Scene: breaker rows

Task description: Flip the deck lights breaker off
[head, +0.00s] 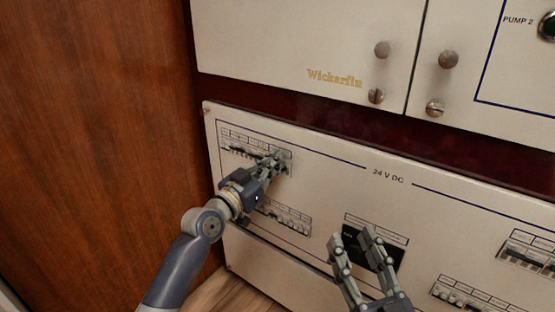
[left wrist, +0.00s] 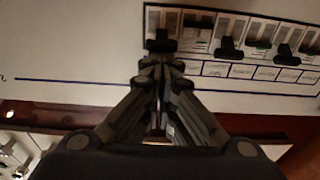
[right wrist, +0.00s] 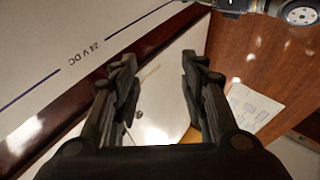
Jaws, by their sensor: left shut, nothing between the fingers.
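The upper left breaker row (head: 237,146) sits on the cream 24 V DC panel. In the left wrist view the row shows black switch levers (left wrist: 230,50) above a strip of labels (left wrist: 240,72). The labels are too small to read, so I cannot tell which breaker is the deck lights one. My left gripper (head: 280,158) is shut and empty at the right end of this row. In the left wrist view its fingertips (left wrist: 162,66) are just below the end lever (left wrist: 160,45); I cannot tell whether they touch. My right gripper (head: 353,236) is open and empty in front of the panel.
A second breaker row (head: 285,215) is below, partly behind my left arm. A dark panel (head: 376,246) is behind my right gripper, with more breakers (head: 460,298) at right. Cabinet doors with knobs (head: 382,49) are above; a wooden wall (head: 90,120) is at left.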

